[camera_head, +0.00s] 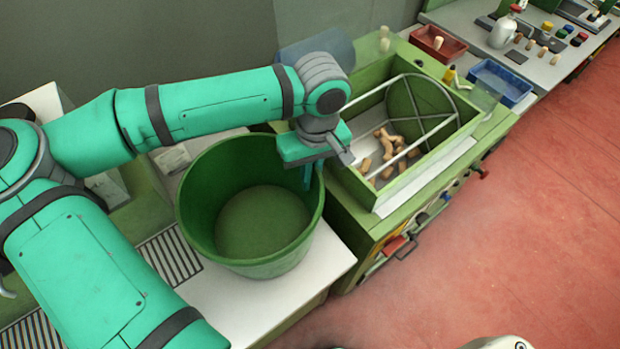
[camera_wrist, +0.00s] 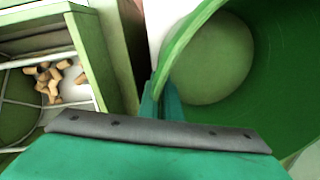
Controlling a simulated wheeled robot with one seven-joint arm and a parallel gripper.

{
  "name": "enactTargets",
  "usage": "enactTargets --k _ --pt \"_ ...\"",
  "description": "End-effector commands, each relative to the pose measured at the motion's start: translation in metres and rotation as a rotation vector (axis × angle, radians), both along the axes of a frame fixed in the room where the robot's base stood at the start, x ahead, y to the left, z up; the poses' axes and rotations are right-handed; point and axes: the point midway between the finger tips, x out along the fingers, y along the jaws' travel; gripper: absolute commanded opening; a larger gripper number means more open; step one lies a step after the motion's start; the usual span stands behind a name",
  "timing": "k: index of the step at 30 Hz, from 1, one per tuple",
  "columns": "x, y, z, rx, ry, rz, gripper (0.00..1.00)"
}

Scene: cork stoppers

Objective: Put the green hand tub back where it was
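The green hand tub (camera_head: 265,262) is a large, empty, round tub. It is upright over the white worktop left of the cork machine, and I cannot tell whether its base touches the top. My gripper (camera_head: 307,175) is at the tub's right rim, pointing down. In the wrist view the tub (camera_wrist: 275,75) fills the right side, and my gripper's fingers (camera_wrist: 161,103) are close together with the tub's wall between them. They look shut on it. The fingertips are partly hidden.
A green machine (camera_head: 345,200) with a wire-framed hopper holding several corks (camera_head: 390,150) stands close right of the tub. A red tray (camera_head: 438,43) and blue tray (camera_head: 500,82) lie beyond it. A slotted grate (camera_head: 168,258) is left of the tub. The red floor (camera_head: 520,220) is clear.

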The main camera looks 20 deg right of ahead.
Motion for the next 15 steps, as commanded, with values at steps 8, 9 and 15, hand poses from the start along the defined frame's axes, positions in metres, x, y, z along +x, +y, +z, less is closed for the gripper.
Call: enactTargets --k 8,9,15 --pt "-0.0001 -0.0001 -0.0087 0.0 -0.002 0.0 0.0" --pt "-0.0001 -0.0001 -0.0087 0.0 -0.001 0.0 0.0" --pt "-0.0003 -0.0005 -0.0127 -0.001 0.0 0.0 0.07"
